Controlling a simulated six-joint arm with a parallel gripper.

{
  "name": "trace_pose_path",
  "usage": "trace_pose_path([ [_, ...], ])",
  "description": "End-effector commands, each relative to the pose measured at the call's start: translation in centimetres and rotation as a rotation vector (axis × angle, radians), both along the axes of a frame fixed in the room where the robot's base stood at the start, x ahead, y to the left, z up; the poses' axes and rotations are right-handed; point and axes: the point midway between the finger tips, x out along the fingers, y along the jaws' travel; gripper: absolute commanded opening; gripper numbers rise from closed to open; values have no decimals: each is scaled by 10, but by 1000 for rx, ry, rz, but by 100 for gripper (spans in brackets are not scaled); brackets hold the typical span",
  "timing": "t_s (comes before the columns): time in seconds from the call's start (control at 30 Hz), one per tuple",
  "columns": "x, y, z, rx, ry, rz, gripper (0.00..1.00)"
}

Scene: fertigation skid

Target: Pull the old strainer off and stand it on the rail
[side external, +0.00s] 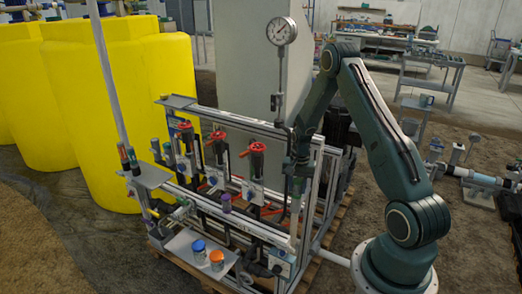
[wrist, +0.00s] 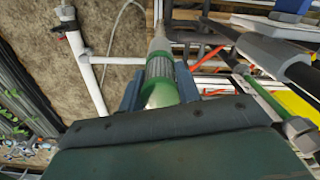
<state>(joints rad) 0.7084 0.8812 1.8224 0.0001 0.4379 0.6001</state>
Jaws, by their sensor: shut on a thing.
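My gripper (side external: 297,184) points down at the right end of the skid. In the wrist view, its two blue-grey fingers (wrist: 159,93) are shut on the strainer (wrist: 160,72), a cylinder with green bands, a grey middle and a pale rounded near end. A grey pipe (wrist: 160,42) lies in line beyond the strainer. I cannot tell whether the two are joined. In the side view, the strainer is mostly hidden by the gripper, above a pale upright pipe (side external: 294,226). The skid's metal rail (side external: 240,121) runs left from beside my arm; which rail the task means is unclear.
A pressure gauge (side external: 281,31) stands on a post close left of my arm. Red-handled valves (side external: 257,147) line the skid. A purple-capped part (side external: 226,203) and a shelf (side external: 184,246) with blue-topped (side external: 199,246) and orange-topped (side external: 216,257) jars sit lower. Yellow tanks (side external: 110,100) stand behind.

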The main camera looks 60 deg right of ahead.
Motion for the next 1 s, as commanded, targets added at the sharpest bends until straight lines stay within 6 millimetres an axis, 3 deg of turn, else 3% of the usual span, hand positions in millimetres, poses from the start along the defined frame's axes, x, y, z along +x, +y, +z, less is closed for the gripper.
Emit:
trace_pose_path([
  [1.0, 0, 0, 17, -1, 0, 0, 5],
])
